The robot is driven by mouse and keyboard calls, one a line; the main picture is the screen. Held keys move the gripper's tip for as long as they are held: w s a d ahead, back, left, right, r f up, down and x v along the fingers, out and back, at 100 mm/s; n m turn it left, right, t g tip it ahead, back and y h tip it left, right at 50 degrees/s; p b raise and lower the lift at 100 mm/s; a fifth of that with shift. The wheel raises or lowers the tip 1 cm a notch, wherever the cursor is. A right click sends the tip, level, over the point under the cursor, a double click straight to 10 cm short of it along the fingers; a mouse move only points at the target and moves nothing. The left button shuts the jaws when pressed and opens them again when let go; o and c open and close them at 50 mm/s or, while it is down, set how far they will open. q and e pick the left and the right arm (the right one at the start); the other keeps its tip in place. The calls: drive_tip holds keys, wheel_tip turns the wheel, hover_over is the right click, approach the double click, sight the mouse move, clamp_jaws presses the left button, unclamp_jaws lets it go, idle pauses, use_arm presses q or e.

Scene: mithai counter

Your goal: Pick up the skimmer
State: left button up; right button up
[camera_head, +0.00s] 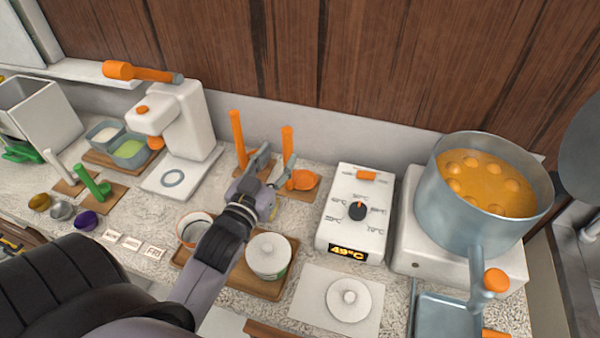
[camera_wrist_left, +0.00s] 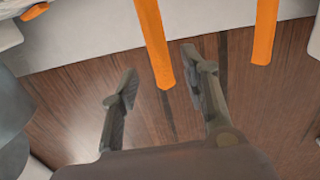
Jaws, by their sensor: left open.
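Two upright orange handles stand on small wooden boards behind my left gripper in the head view: a left handle (camera_head: 237,132) and a right handle (camera_head: 287,142). I cannot tell for sure which belongs to the skimmer, as the tool heads are mostly hidden. An orange rounded piece (camera_head: 303,180) lies beside the right handle's base. My left gripper (camera_head: 275,164) is open near the right handle. In the left wrist view, one orange handle (camera_wrist_left: 153,40) reaches between the open fingers (camera_wrist_left: 160,70), with no clear contact. The other handle (camera_wrist_left: 265,32) is off to the right. My right gripper is out of view.
A white temperature box (camera_head: 345,241) and a pot of orange syrup (camera_head: 437,202) stand right. A white press (camera_head: 190,125) stands left. The wooden wall (camera_head: 340,65) is close behind.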

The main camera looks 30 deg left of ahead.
sight(285, 147)
use_arm(q)
drive_tip(key=shift+w+a, duration=0.1)
drive_tip(key=shift+w, duration=0.5)
drive_tip(key=w, duration=0.1)
drive_tip(key=w+p, duration=0.2)
drive_tip(key=w, duration=0.1)
drive_tip(key=shift+w+a, duration=0.1)
drive_tip(key=shift+a, duration=0.2)
drive_tip(key=shift+w+a+f, duration=0.1)
drive_tip(key=shift+w+f, duration=0.05)
drive_tip(key=shift+w, duration=0.35)
drive_tip(key=shift+s, duration=0.1)
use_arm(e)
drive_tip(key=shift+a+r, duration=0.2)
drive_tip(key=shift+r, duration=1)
use_arm(q)
drive_tip(key=shift+c, duration=0.4)
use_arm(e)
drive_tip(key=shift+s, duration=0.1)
use_arm(q)
clamp_jaws()
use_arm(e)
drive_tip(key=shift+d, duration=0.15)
